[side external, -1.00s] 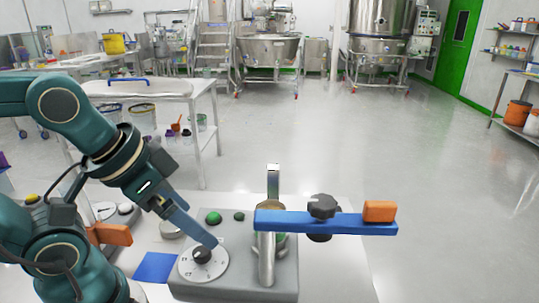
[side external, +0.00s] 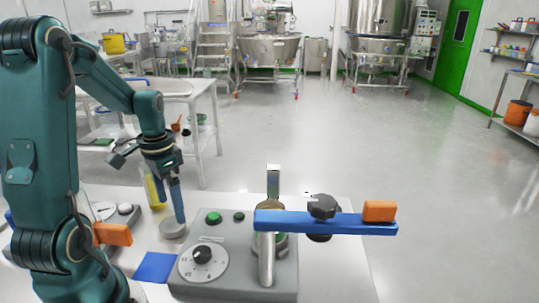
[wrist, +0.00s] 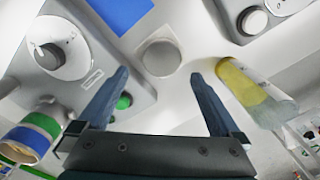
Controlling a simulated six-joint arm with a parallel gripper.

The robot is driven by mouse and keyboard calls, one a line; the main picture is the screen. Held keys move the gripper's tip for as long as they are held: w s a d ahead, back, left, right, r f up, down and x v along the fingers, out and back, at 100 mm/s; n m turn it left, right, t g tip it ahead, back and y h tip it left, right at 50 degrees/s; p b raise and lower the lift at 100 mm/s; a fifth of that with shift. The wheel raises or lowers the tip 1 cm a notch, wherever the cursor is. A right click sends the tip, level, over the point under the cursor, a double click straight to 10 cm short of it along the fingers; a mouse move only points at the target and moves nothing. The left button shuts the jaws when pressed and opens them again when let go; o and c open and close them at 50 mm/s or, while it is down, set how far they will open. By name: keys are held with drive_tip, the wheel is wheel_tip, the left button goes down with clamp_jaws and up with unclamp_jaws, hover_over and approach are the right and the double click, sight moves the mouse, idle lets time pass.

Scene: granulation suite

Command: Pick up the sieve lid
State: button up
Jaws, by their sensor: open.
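In the wrist view my gripper (wrist: 158,74) is open with nothing between the fingers.
A grey control box (side external: 225,262) with a dial (side external: 202,262) and green buttons stands right of the lid. A blue bar (side external: 340,222) with an orange end juts over it. A yellow bottle (wrist: 240,85) stands close to one finger. A blue square (side external: 156,267) lies in front.

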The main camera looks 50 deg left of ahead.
sight(172, 223)
drive_tip(key=shift+s+a+f, duration=0.2)
drive_tip(key=shift+s+f, duration=0.1)
drive_tip(key=shift+f, duration=2.4)
